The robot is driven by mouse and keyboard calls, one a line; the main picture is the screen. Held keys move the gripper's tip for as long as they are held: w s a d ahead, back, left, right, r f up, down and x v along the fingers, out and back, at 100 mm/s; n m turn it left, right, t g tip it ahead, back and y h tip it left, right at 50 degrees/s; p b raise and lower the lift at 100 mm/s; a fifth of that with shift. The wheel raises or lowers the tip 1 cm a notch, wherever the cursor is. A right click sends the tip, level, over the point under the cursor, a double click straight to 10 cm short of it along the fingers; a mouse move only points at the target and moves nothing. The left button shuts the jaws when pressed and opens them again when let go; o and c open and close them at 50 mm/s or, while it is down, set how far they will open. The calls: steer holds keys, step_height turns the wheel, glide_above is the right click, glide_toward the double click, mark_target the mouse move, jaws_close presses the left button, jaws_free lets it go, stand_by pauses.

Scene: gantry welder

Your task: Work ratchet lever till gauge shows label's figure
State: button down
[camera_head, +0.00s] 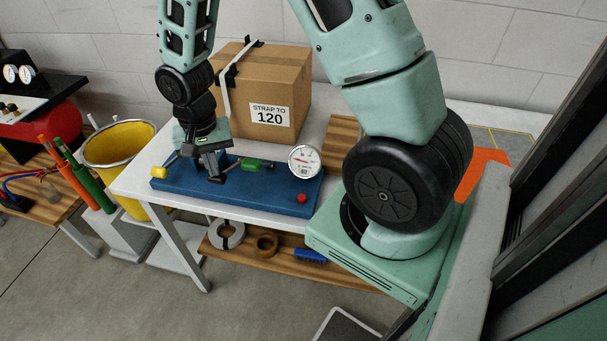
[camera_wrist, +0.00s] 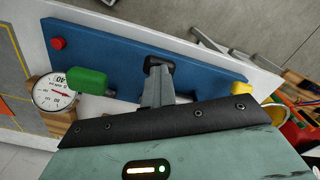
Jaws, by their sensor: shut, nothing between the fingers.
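The cardboard box (camera_head: 262,85) stands on the white bench, with a strap over it and a label (camera_head: 269,115) reading "STRAP TO 120". The blue tensioner base (camera_head: 262,193) lies in front of it and also fills much of the wrist view (camera_wrist: 205,66). It carries a yellow knob (camera_head: 158,172), a green handle (camera_head: 251,164) and a red button (camera_head: 302,198). My gripper (camera_head: 216,175) is shut and empty over the base, between yellow knob and green handle. Which part is the ratchet lever is unclear.
A yellow bucket (camera_head: 118,143) and red and green cylinders stand left of the bench. The lower shelf (camera_head: 285,268) holds tape rolls and a blue brush. The white bench top (camera_head: 135,182) has a clear strip at its left end.

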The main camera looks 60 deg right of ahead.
steer(key=shift+w+d+f, duration=0.1)
steer(key=shift+d+f, duration=0.05)
steer(key=shift+d, duration=0.25)
steer(key=shift+f+b, duration=0.5)
steer(key=shift+f, duration=0.1)
steer(key=shift+s+a+f+b, duration=0.2)
steer(key=shift+a+f+b, duration=0.35)
steer(key=shift+f+b, duration=0.1)
step_height(320, 180, up, 11)
steer(key=p, duration=0.9)
steer(key=shift+r, duration=0.2)
stand_by(0.4)
step_height(320, 180, up, 3)
steer(key=w+d+p, duration=0.1)
steer(key=d+p, duration=0.2)
steer(key=p, duration=0.4)
step_height(320, 180, down, 6)
steer(key=b, duration=0.5)
steer(key=shift+f+b, duration=0.25)
steer(key=shift+b, duration=0.05)
